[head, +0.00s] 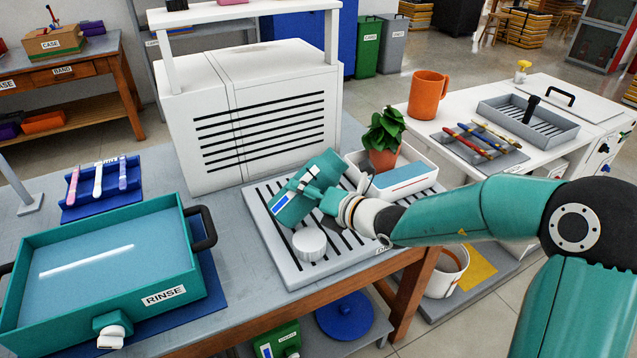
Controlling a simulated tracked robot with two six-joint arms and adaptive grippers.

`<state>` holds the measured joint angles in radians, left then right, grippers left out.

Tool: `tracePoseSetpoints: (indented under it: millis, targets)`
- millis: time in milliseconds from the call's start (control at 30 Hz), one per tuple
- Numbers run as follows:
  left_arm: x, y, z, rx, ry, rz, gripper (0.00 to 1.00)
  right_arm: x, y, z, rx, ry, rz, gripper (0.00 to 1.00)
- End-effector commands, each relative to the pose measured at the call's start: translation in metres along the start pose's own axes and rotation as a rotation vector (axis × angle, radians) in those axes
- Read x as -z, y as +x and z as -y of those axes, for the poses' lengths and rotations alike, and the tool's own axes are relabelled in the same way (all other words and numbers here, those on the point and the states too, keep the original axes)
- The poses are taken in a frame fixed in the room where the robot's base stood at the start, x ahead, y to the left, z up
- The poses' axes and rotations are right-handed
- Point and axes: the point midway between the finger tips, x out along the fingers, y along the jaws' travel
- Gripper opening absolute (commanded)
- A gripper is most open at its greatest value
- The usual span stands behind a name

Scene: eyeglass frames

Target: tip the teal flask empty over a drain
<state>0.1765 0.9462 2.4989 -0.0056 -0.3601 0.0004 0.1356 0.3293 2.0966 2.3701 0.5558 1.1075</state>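The teal flask (325,167) is tilted over in the air above the pale grey slotted drain (293,279) on the bench. A blue and white label shows at its lower left end. My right gripper (312,186) comes in from the right and is shut around the flask's body. The flask's mouth is not clearly visible, and no liquid stream shows. A short silver cylinder (309,243), perhaps a cap, stands on the drain just below the flask. The drain's label is partly hidden by my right arm. My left gripper is not in view.
A teal RINSE basin (163,297) with black handles stands at the left. A white louvred cabinet (255,115) rises behind the drain. A potted plant (383,140) and white tray (405,175) sit close at the right. An orange mug (427,95) stands on the far-right bench.

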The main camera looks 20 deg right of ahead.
Motion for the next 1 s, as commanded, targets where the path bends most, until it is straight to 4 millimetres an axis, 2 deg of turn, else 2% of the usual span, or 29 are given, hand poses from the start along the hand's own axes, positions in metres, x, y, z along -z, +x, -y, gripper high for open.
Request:
tracePoseSetpoints:
  millis: [200, 433, 833, 1000]
  targets:
    - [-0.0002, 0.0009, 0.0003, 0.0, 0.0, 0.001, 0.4, -0.0027, -0.0002, -0.0022, -0.006, 0.0, 0.008, 0.07]
    - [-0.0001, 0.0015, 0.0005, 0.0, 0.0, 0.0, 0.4, 0.0022, 0.0003, -0.0017, -0.058, 0.115, 0.014, 0.07]
    - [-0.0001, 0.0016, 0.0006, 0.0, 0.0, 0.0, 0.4, 0.0023, 0.0, -0.0017, -0.066, 0.134, 0.015, 0.07]
    - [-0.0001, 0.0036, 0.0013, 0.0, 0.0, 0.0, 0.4, 0.0066, 0.0019, 0.0016, -0.1, 0.205, 0.015, 0.07]
